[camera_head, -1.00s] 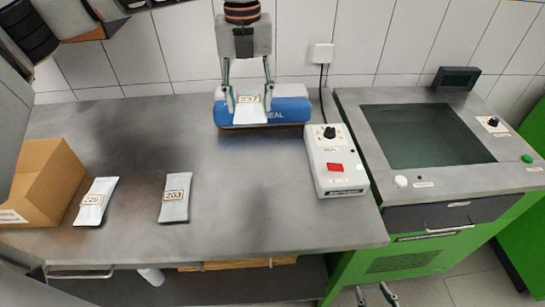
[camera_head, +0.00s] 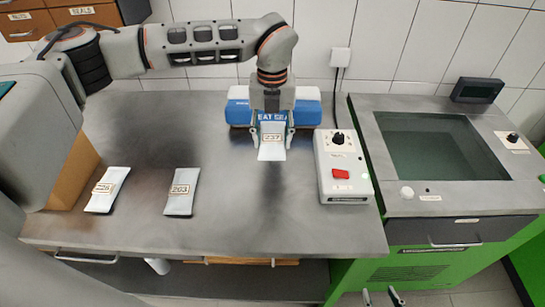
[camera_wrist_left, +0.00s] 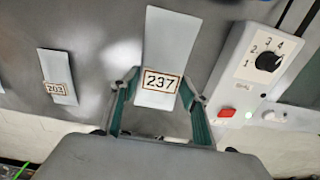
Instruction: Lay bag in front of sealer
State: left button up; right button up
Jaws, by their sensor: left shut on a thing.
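My left gripper (camera_head: 273,140) is shut on a white bag (camera_head: 271,154) labelled 237, in front of the blue heat sealer (camera_head: 306,113) at the back of the steel table. In the left wrist view the fingers (camera_wrist_left: 158,98) stand at either side of the bag (camera_wrist_left: 168,45) by its label. Whether the bag touches the table is unclear. The arm and gripper hide part of the sealer. My right gripper (camera_head: 381,298) shows only its fingertips at the bottom edge; they are apart with nothing visible between them.
Two more bags, one labelled 203 (camera_head: 182,192) and another (camera_head: 107,190), lie at the left on the table (camera_head: 230,225). A cardboard box (camera_head: 77,177) is partly hidden behind my arm. A control box (camera_head: 342,166) with knob and red button stands right of the sealer.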

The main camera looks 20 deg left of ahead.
aim_at(272, 140)
pick_arm(q)
notch_tip(272, 140, down, 8)
jog(key=shift+f+p, duration=0.1)
jog(key=shift+p, duration=0.25)
jog(key=o, duration=1.2)
jog(key=shift+f, duration=0.1)
jog(key=shift+o, duration=0.2)
jog(key=shift+r, duration=0.35)
notch_tip(272, 140, up, 12)
jog(key=shift+f+b, duration=0.15)
jog(key=shift+b, duration=0.65)
